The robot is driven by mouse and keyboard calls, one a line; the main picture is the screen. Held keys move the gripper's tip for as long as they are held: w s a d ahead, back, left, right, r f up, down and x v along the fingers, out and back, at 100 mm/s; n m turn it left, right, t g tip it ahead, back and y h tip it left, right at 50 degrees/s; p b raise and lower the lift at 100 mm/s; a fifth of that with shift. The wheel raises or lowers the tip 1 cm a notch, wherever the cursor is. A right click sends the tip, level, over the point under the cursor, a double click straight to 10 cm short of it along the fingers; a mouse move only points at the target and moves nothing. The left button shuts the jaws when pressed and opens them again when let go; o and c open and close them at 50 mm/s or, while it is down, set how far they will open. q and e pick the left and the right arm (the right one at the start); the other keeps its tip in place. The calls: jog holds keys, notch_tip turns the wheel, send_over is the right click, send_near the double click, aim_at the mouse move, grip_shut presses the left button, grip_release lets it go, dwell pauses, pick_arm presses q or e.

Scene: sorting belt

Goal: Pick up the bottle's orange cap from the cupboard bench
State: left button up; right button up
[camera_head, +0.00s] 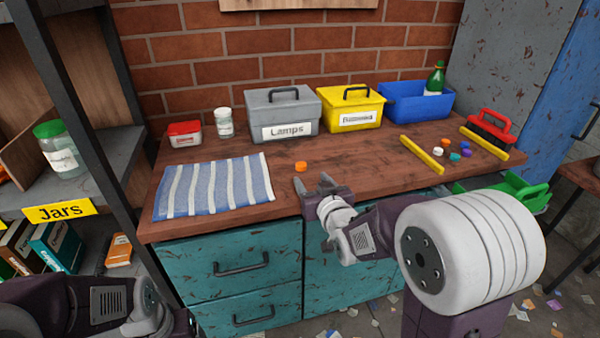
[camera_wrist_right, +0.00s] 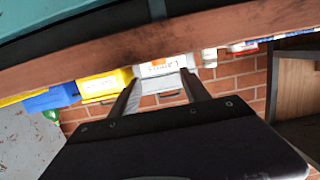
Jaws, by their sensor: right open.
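The small orange cap (camera_head: 301,166) lies on the wooden cupboard bench (camera_head: 345,165), to the right of the striped cloth. My right gripper (camera_head: 312,184) is open and empty at the bench's front edge, just in front of the cap and slightly to its right. In the right wrist view, the open fingers (camera_wrist_right: 160,92) point towards the boxes, and the picture is upside down. A small orange patch shows there between the fingers, probably the cap. My left arm is at the lower left, well away from the cap; its fingertips are not clearly visible.
A striped cloth (camera_head: 215,187) lies left of the cap. Behind it stand a grey Lamps box (camera_head: 283,108), a yellow box (camera_head: 353,107) and a blue bin (camera_head: 415,103). Coloured caps lie between yellow strips (camera_head: 421,154) at right. Bench around the orange cap is clear.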

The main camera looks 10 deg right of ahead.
aim_at(303, 167)
jog(key=w, duration=0.3)
jog(key=w+f+b, duration=0.1)
jog(key=w, duration=0.2)
jog(key=w+b, duration=0.1)
jog(key=w, duration=0.2)
jog(key=shift+f, duration=0.4)
jog(key=shift+s+r, duration=0.1)
grip_shut()
